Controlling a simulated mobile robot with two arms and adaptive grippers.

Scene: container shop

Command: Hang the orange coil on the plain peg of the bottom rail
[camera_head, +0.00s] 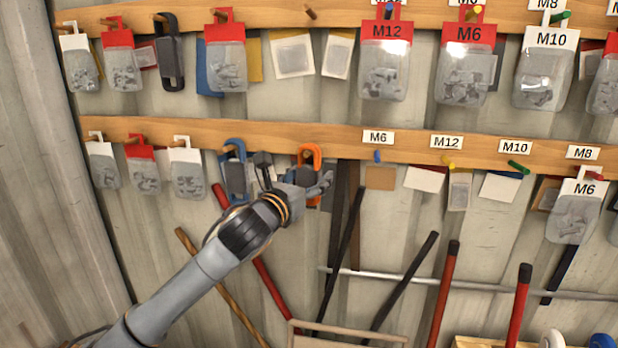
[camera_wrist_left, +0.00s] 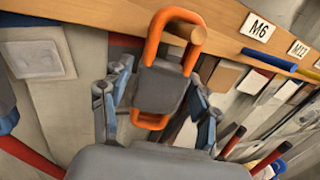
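The orange coil (camera_head: 310,153) has an orange loop and a dark grey body. It is at the bottom rail (camera_head: 345,142), and in the left wrist view the coil (camera_wrist_left: 158,88) hangs upright with its loop around a plain wooden peg (camera_wrist_left: 178,36). The peg's round end shows inside the loop. My left gripper (camera_head: 294,174) is just below the rail at the coil. In the left wrist view its two fingers (camera_wrist_left: 160,100) are spread on either side of the grey body, with a gap at the left finger; contact at the right one is unclear. My right gripper is out of view.
A blue coil (camera_head: 235,165) hangs close left of my gripper. Bags, one with a red card (camera_head: 143,165), hang further left. Blue (camera_head: 377,156), yellow and green pegs with labels are to the right. Long handles, one dark (camera_head: 405,280), lean below.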

